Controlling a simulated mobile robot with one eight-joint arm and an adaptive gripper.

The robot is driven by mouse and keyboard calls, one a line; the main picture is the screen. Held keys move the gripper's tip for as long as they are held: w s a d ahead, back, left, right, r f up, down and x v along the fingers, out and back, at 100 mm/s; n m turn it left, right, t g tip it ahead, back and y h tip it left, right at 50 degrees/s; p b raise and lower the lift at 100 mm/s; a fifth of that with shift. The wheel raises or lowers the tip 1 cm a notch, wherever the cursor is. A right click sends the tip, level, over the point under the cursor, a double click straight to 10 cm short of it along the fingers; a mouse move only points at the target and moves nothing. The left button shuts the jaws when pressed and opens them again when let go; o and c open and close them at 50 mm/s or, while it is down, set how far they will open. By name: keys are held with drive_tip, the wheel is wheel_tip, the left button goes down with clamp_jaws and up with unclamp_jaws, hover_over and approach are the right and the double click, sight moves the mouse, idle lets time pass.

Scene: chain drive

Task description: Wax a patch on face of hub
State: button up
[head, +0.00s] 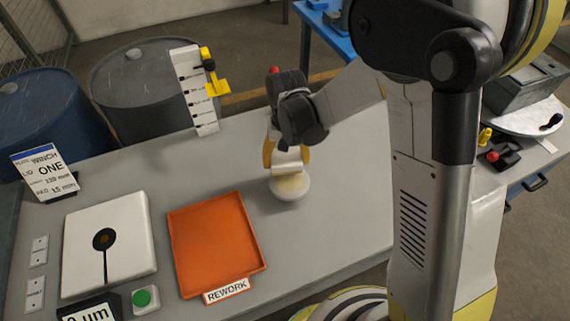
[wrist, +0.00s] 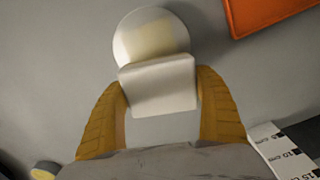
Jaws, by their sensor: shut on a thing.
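My gripper (wrist: 160,110) is shut on a white block (wrist: 158,85), held between its yellow fingers; the gripper (head: 285,158) points down over the grey table. Just beyond the block in the wrist view is a round white disc (wrist: 150,20) with a pale yellow patch on its face. The same disc (head: 291,189) lies under the gripper in the head view. The block overlaps the disc's near edge in the wrist view; I cannot tell whether they touch. No label shows whether this disc is the hub.
An orange tray (head: 215,245) marked REWORK lies left of the disc. A marked upright strip (head: 195,90) stands at the back edge.

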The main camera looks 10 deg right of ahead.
sight(286, 157)
drive_tip(key=shift+s+r, duration=0.1)
drive_tip(key=shift+r, duration=0.6)
drive_tip(key=shift+r+p, duration=0.6)
drive_tip(key=shift+p, duration=0.15)
drive_tip(key=shift+r+p, duration=0.95)
drive_tip(key=shift+r, duration=0.65)
